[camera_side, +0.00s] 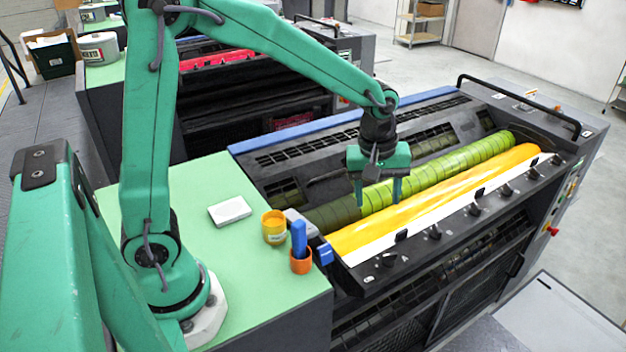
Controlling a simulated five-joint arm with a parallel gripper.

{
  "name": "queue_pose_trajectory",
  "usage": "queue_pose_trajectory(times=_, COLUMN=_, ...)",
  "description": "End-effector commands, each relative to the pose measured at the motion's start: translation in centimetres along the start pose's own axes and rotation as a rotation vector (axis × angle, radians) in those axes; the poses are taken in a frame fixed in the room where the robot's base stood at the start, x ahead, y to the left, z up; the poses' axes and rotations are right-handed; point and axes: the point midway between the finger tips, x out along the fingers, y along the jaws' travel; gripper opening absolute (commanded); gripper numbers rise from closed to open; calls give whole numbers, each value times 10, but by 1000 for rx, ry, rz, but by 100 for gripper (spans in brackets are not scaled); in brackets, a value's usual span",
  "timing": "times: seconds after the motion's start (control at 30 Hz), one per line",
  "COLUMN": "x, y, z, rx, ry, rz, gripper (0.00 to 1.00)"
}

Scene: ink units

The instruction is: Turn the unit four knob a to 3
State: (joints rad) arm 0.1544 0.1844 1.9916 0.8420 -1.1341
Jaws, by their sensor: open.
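A row of several small black knobs runs along the dark front strip of the ink unit (375,281). The nearest knob (388,260) is at the strip's left end, and the row runs up and right to a far knob (556,158). No letters or numbers are readable, so I cannot tell which knob is a or where any is set. My gripper (377,202) is open and empty, pointing down above the rollers, up and left of the knob row. It appears apart from all knobs. A yellow ink roller (430,205) and a green roller (440,173) lie behind the strip.
Black upright tabs (401,236) stand along the white strip. On the green top (235,260) at left are a white pad (229,211), a yellow ink can (274,227) and an orange cup (300,262) holding a blue-handled tool (299,238). A black rail (520,97) rises at the far end.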

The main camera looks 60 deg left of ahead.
Motion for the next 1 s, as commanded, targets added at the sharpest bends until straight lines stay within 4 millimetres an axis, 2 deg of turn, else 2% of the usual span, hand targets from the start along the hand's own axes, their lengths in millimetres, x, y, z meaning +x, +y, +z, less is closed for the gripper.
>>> queue_pose_trajectory(times=0.2, x=46, y=23, z=3, rx=-165, ry=-25, rz=-64, gripper=55)
queue_pose_trajectory(times=0.4, x=78, y=36, z=6, rx=-282, ry=-33, rz=-105, gripper=55)
queue_pose_trajectory(times=0.53, x=88, y=40, z=7, rx=-319, ry=-33, rz=-117, gripper=55)
queue_pose_trajectory(times=1.0, x=100, y=39, z=8, rx=-330, ry=-34, rz=-121, gripper=55)
